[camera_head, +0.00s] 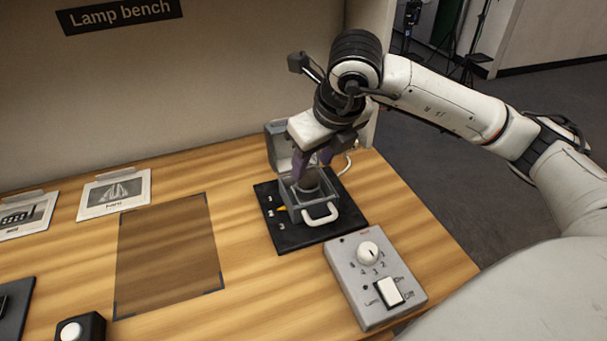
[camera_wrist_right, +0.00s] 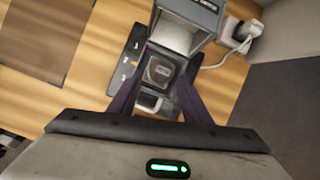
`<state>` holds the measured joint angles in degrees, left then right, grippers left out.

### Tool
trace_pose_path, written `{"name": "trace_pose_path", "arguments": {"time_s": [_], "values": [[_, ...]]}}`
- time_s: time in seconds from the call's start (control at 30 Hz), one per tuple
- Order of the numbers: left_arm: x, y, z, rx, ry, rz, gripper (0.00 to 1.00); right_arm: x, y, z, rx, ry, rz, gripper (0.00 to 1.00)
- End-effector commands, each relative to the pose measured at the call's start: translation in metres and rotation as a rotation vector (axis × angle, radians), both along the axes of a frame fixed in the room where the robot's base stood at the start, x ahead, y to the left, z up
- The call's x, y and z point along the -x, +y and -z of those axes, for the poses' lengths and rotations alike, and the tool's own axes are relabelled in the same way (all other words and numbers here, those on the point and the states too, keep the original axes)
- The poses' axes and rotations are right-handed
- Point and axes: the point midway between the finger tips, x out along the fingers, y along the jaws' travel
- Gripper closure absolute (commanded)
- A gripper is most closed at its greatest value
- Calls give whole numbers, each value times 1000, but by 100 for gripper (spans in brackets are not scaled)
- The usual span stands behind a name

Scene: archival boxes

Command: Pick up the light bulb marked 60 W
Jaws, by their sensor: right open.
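My right gripper (camera_head: 314,172) points down into a grey open-lidded box (camera_head: 320,212) on a black mat. It also shows in the right wrist view (camera_wrist_right: 160,84), with its two dark purple fingers apart. Between and just beyond the fingertips is a dark greyish rounded thing (camera_wrist_right: 160,71) inside the box (camera_wrist_right: 187,44). I cannot tell whether it is a bulb, and its marking is too small to read. I see no clear 60 W mark in either view. The fingers hide part of the box's inside. My left gripper is out of view.
The black mat (camera_head: 285,238) carries numbers. A grey control box (camera_head: 345,272) with a dial and switch stands in front. The box's raised lid is close to my right gripper. A brown marked area (camera_head: 168,255) and the wood left of the mat are clear.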

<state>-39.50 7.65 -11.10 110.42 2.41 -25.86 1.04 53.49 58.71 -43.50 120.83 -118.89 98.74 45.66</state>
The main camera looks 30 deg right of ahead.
Motion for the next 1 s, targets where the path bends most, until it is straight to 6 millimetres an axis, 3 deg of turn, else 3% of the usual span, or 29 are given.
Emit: {"name": "trace_pose_path", "arguments": {"time_s": [0.5, 0.8, 1.0], "values": [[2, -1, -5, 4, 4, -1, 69, -22, -6, 54, -1, 2, 0, 56], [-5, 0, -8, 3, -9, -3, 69, -25, -6, 59, 0, -1, -2, 56], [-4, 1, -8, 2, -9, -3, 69, -25, -6, 59, 0, -1, -2, 87]]}}
